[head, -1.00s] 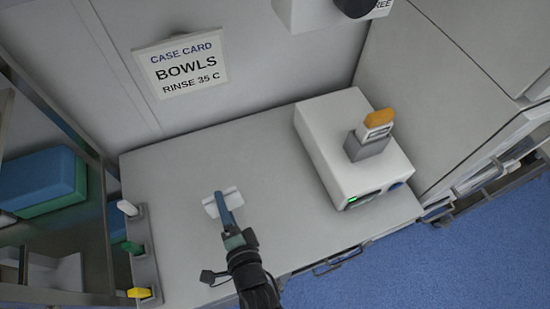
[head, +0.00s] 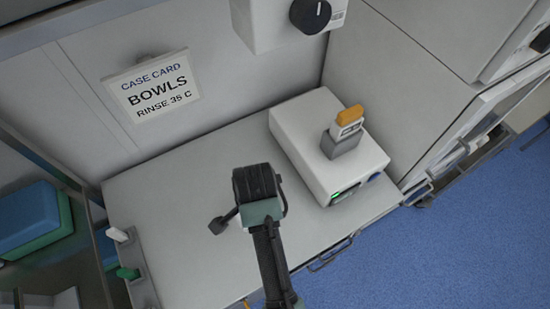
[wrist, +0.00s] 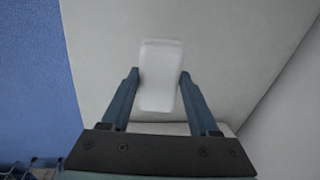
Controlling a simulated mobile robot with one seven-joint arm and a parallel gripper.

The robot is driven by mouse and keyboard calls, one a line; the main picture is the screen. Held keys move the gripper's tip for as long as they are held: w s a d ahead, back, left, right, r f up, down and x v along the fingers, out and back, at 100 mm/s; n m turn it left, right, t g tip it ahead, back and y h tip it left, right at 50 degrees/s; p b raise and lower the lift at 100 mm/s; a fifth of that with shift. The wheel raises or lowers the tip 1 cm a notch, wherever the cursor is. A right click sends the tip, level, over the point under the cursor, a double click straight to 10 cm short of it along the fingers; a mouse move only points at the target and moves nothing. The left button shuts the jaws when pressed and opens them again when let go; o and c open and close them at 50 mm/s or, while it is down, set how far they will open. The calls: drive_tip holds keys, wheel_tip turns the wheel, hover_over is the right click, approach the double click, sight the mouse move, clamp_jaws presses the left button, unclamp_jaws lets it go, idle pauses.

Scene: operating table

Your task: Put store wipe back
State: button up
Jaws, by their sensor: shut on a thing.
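The store wipe (wrist: 161,62), a plain white rounded block, sits between the two blue fingers of my gripper (wrist: 159,88) in the wrist view. My gripper is shut on it, and the far end of the wipe sticks out beyond the fingertips. In the head view my gripper (head: 258,185) shows from behind, over the middle of the worktop and left of the white machine. Its fingers and the wipe are hidden there by the dark wrist.
The worktop (head: 180,185) is bare around my arm. A white machine (head: 290,135) carries a grey holder (head: 341,144) with an orange-topped item (head: 349,117). A rack at the left holds a white item (head: 117,234) and a green item (head: 128,272). A wall unit with a dark knob (head: 311,14) overhangs the back.

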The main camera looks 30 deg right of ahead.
drive_tip(key=s+d+r+m+g, duration=0.1)
drive_tip(key=s+d+r+g, duration=0.1)
drive_tip(key=s+d+r, duration=0.15)
drive_tip(key=f, duration=0.3)
drive_tip(key=f+p, duration=0.1)
drive_tip(key=f, duration=0.6)
drive_tip(key=shift+s+a, duration=0.3)
drive_tip(key=shift+s, duration=0.1)
drive_tip(key=o, duration=1.2)
